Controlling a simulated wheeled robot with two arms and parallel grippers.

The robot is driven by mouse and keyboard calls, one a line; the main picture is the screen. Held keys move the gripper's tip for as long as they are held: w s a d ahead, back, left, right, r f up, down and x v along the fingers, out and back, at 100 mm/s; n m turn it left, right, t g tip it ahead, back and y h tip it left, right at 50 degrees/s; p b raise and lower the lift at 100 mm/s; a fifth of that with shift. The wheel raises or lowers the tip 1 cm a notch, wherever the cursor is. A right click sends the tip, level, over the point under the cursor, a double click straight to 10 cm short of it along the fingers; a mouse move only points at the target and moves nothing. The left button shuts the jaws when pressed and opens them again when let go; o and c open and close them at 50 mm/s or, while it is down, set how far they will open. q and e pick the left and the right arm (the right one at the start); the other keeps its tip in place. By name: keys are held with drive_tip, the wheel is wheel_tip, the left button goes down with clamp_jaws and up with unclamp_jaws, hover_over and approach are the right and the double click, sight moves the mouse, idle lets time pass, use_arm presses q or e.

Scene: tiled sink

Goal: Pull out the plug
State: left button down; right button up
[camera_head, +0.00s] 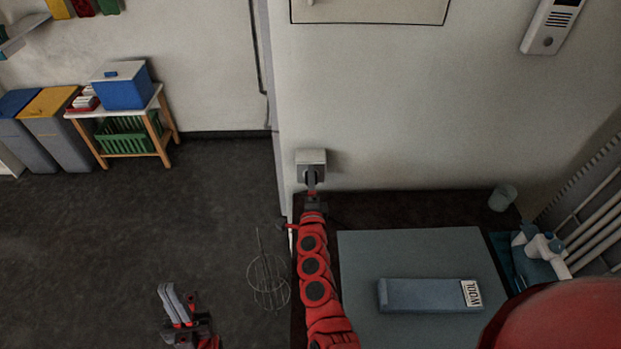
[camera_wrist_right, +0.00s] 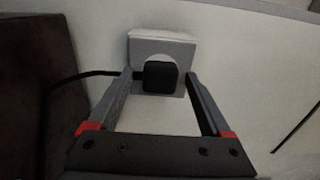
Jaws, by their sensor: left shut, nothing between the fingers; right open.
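The black plug (camera_wrist_right: 161,76) sits in the white wall socket (camera_wrist_right: 162,44) in the right wrist view, with a dark cable (camera_wrist_right: 98,74) leading off to the left. My right gripper (camera_wrist_right: 158,82) is open, with one finger on each side of the plug; I cannot tell whether either finger touches it. In the head view the socket box (camera_head: 311,157) is on the wall, and my right gripper (camera_head: 312,180) is in front of it and hides the plug. My left gripper (camera_head: 172,290) is shut and empty, low at the left above the floor.
Right of my right arm, a dark counter (camera_head: 420,209) carries a grey-blue mat (camera_head: 400,250) with a blue box (camera_head: 425,295) marked WOOL. A cup (camera_head: 502,197) stands at the back right. A wire whisk-like object (camera_head: 269,280) shows left of the arm.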

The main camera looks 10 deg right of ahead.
idle(0.5)
clamp_jaws()
idle(0.4)
drive_tip(key=v, duration=0.6)
idle(1.3)
